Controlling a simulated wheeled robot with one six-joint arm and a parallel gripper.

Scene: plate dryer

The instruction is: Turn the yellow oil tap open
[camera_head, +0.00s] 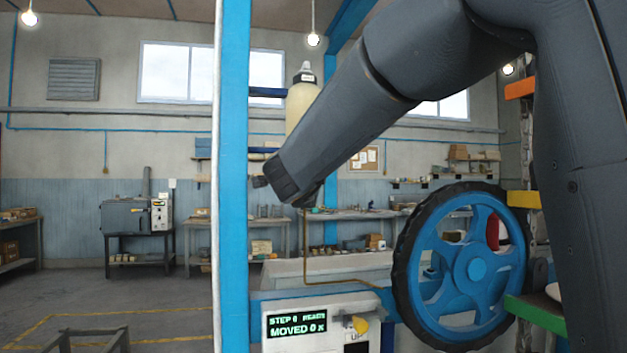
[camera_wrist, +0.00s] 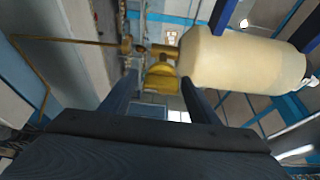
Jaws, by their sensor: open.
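The yellow tap (camera_wrist: 160,82) shows in the wrist view, under the neck of a cream oil bottle (camera_wrist: 245,64) and beside a brass fitting. My gripper (camera_wrist: 158,88) is open, its two dark fingers pointing toward the tap with the yellow handle seen between their tips. I cannot tell whether either finger touches it. In the head view the oil bottle (camera_head: 300,104) stands upright behind my arm, at the blue post. My wrist hides the tap there, and the fingers are not clearly seen.
A thin brass pipe (camera_head: 305,250) runs down from near my wrist toward a large blue wheel (camera_head: 475,268) with a black rim. A blue upright post (camera_head: 234,170) stands left of my wrist.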

